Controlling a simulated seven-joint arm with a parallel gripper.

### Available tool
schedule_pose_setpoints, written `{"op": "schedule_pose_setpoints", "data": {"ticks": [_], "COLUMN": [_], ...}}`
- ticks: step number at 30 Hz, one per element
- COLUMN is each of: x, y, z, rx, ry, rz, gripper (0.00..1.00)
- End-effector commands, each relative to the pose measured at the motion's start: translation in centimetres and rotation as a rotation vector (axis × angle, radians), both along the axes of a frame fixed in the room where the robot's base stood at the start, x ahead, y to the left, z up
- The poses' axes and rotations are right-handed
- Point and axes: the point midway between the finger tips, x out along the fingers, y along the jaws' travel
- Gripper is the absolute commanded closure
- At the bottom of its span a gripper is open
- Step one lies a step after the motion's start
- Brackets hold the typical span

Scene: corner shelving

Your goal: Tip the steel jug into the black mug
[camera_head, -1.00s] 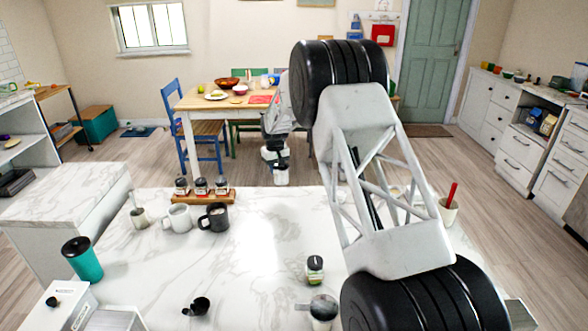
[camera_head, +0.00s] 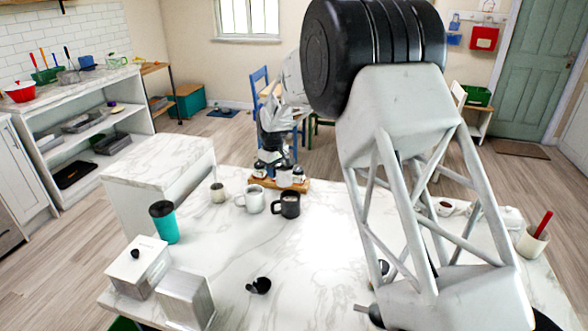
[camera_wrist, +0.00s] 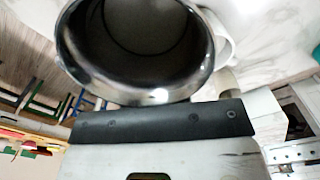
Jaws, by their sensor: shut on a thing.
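The steel jug (camera_wrist: 140,85) is close up in the wrist view, its round open mouth facing the camera and its inside dark. My gripper (camera_wrist: 160,122) is shut on it. In the head view my gripper (camera_head: 272,150) is over the far side of the marble counter, above and behind the spice rack; the jug is hard to make out there. The black mug (camera_head: 287,206) stands upright on the counter, in front of the rack and to the right of the white mug (camera_head: 253,201). The jug appears apart from the black mug.
Spice jars (camera_head: 284,179) stand on a wooden rack (camera_head: 293,186) just behind the mugs. A small pale pot (camera_head: 217,193) is left of the white mug. A teal tumbler (camera_head: 165,225) and metal boxes (camera_head: 185,298) are at the left.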

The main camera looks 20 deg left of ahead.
Motion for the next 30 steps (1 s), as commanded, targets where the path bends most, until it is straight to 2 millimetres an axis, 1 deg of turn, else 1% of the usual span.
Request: {"op": "schedule_pose_setpoints", "data": {"ticks": [1,3,7,21,30], "x": [-0.6,-1.1,-1.5,-1.6,-1.6], "y": [0.7,1.2,1.6,1.7,1.7], "z": [0.2,0.3,0.3,0.3,-0.4], "rx": [0.0,0.0,0.0,0.0,0.0], "ry": [-0.001,-0.001,-0.001,0.0,0.0], "rz": [0.017,0.032,0.046,0.048,0.048], "gripper": [1.0,1.0,1.0,1.0,1.0]}}
